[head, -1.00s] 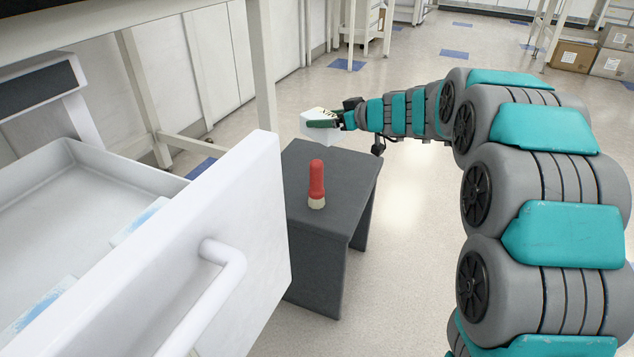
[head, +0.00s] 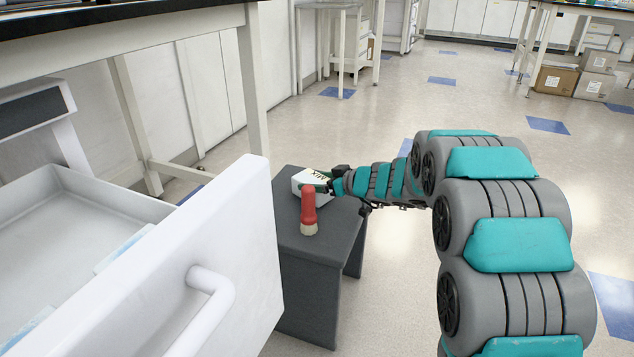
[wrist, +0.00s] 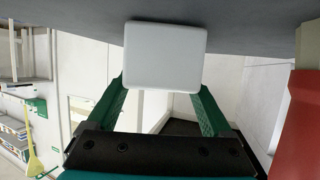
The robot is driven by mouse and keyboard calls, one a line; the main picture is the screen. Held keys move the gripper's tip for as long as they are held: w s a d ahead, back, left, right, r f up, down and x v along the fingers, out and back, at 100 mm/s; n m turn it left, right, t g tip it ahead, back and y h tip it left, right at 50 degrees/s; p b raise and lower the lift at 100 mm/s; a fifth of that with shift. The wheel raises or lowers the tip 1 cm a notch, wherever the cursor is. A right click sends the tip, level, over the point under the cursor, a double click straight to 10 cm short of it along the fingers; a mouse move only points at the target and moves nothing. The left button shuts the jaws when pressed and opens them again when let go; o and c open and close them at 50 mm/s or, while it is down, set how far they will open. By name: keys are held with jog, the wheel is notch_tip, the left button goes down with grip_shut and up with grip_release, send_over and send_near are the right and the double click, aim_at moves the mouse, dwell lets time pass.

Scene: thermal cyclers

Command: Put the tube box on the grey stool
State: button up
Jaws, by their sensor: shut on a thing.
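In the wrist view the tube box (wrist: 165,57) shows as a plain pale face close to the stool's dark grey top (wrist: 235,18). My gripper (head: 331,183) is shut on the box, with a green finger on each side of it in the wrist view (wrist: 163,92). Whether the box's underside touches the stool cannot be told.
An open white drawer (head: 245,270) juts out left of the stool. A bench leg (head: 252,85) rises behind. Floor to the right is open.

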jog(key=shift+f, duration=0.15)
jog(key=o, duration=1.5)
jog(key=shift+c, duration=0.2)
jog(key=shift+r, duration=0.35)
jog(key=v, duration=1.2)
jog(key=shift+f, duration=0.1)
